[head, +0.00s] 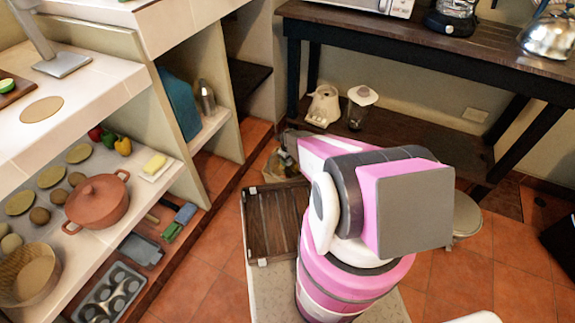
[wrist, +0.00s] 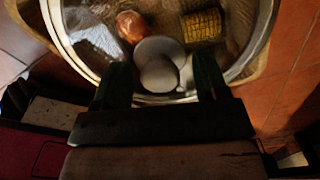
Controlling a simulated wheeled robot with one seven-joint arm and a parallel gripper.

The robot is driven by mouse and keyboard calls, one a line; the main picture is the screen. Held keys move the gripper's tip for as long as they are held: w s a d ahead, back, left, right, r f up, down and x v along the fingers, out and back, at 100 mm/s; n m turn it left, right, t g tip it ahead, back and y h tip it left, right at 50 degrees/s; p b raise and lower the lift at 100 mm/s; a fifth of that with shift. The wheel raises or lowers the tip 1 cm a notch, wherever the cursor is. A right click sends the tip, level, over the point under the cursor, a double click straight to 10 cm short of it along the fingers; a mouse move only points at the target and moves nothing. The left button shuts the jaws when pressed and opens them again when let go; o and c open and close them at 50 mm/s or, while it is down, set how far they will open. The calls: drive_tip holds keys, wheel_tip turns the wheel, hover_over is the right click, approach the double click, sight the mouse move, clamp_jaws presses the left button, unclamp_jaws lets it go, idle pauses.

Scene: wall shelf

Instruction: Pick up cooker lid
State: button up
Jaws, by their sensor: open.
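A round glass lid (wrist: 160,25) with a pale metal rim fills the top of the wrist view. I take it to be the cooker lid. Its grey knob (wrist: 158,72) stands at the lid's near side. A piece of corn (wrist: 202,25) and a reddish round food (wrist: 130,26) show through the glass. My gripper (wrist: 159,70) is open, with one dark finger on each side of the knob. I cannot tell whether either finger touches it. In the head view my arm hides most of the gripper and lid area.
A brown lidded pot (head: 98,200) stands on the left shelf among bowls and vegetables. A blender (head: 360,107) and a white appliance (head: 323,105) stand on the low shelf of the dark table (head: 440,48). Open tiled floor (head: 215,285) lies between shelf and my base.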

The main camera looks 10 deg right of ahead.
clamp_jaws()
